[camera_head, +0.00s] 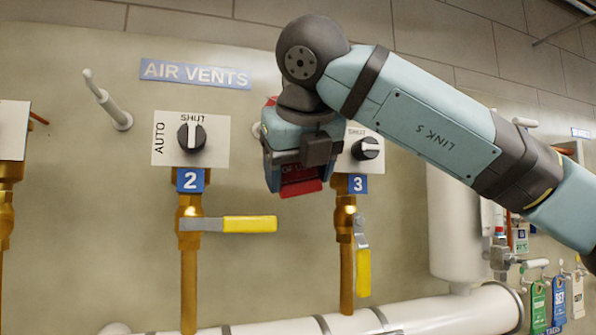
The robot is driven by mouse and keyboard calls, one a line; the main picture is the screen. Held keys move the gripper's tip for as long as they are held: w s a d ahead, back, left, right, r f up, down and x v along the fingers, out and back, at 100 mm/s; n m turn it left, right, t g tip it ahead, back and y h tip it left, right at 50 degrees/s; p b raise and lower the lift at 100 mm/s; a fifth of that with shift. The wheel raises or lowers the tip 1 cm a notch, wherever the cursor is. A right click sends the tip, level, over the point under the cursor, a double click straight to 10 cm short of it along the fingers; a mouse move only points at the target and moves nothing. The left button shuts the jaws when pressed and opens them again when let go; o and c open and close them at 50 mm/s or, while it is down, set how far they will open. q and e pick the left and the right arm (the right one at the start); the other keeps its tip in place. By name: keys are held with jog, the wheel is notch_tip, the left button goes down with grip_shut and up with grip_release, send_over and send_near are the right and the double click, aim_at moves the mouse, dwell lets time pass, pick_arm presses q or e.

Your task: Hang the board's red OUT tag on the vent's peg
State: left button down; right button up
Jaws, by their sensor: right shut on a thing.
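My right gripper (298,176) is shut on the red tag (301,188), whose lower part shows below the jaws. Its lettering is mostly covered. The gripper is in front of the wall, between vent 2 (190,180) and vent 3 (357,184), and hides part of vent 3's plate. A white peg (108,100) sticks out of the wall left of vent 2's plate. Something pale and rounded shows at the gripper's left edge, mostly hidden; I cannot tell if it is a peg. The tag board at the lower right holds green (538,308), blue (558,303) and white tags. My left gripper is not in view.
Vent 2's yellow lever (249,224) lies level; vent 3's yellow lever (363,272) hangs down. A white pipe (450,312) runs along the bottom, and a white cylinder (455,235) stands right of vent 3. The wall below the AIR VENTS sign (195,74) is clear around vent 2's peg.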

jog(key=o, duration=1)
jog(key=shift+a, duration=0.1)
jog(key=shift+r, duration=0.15)
